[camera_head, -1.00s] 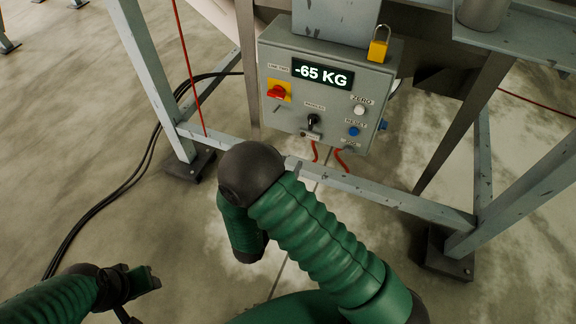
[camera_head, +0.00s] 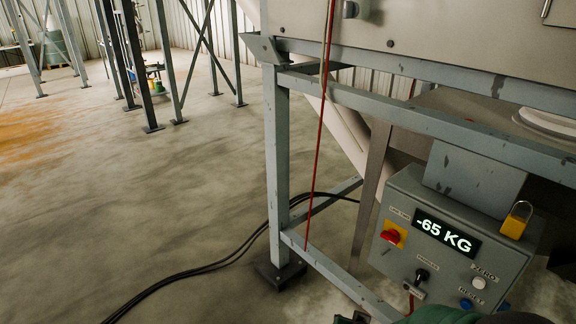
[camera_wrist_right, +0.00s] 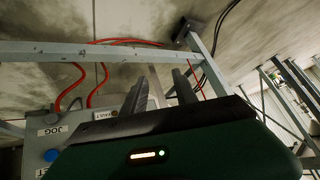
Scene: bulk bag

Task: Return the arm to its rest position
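My right gripper (camera_wrist_right: 160,78) shows in the right wrist view with its two dark fingers apart and nothing between them. It is beside the grey control box (camera_wrist_right: 28,130), whose JOG label shows at the left edge. In the head view a green part of my arm (camera_head: 450,315) shows at the bottom edge, below the control box (camera_head: 400,270). A small dark part is cut off beside it, and I cannot tell what it is. My left gripper is not recognisable in the head view.
The control box display (camera_head: 447,235) reads -65 KG. A yellow padlock (camera_head: 514,222), red knob (camera_head: 390,237) and several buttons are on the box. A grey steel frame (camera_head: 277,170) surrounds it. Black cables (camera_head: 215,262) cross the floor. Open floor (camera_head: 150,190) lies to the left.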

